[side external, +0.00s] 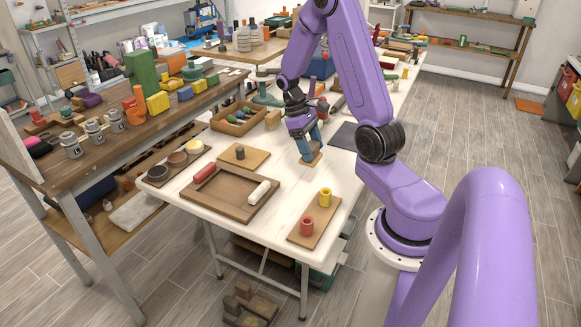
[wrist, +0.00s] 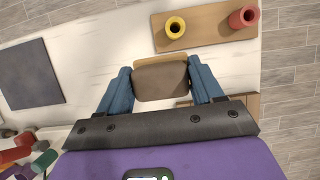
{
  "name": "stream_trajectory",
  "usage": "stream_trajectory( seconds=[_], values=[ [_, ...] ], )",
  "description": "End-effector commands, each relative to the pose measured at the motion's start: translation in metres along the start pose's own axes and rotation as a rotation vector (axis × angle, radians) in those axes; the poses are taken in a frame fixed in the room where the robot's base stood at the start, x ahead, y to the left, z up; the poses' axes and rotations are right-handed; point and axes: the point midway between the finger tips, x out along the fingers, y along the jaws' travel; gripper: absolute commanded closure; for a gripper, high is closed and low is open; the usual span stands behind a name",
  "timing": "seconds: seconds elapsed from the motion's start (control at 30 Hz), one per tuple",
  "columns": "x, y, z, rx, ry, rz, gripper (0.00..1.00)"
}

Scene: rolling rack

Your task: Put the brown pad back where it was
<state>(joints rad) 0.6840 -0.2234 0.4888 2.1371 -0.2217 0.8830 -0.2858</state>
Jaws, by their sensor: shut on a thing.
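The brown pad (wrist: 160,83) is between the two blue fingers of my gripper (wrist: 160,88) in the wrist view, with a finger against each side. A lighter tan edge (wrist: 176,59) shows along its far side; I cannot tell if it belongs to the pad or lies under it. In the side view my gripper (side external: 308,148) points down, low over the white table, with a small tan piece (side external: 311,160) at its fingertips. The fingers partly hide what they hold there. Whether the pad touches the table is unclear.
A board (side external: 313,226) with a red and a yellow cup stands at the near right. A brown tray (side external: 223,209) with red and white rollers lies left of it. A dark mat (side external: 357,136) lies behind my gripper. A wooden box (side external: 236,128) stands behind left. Bare table surrounds the fingertips.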

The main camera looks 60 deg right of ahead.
Motion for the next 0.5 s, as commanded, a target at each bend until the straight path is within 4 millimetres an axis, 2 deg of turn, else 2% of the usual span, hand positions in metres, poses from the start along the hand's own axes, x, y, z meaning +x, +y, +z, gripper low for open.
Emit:
stream_trajectory(
  seconds=[0.5],
  values=[
    [0.012,0.051,-0.081,-0.002,-0.003,-0.001,0.63]
  ],
)
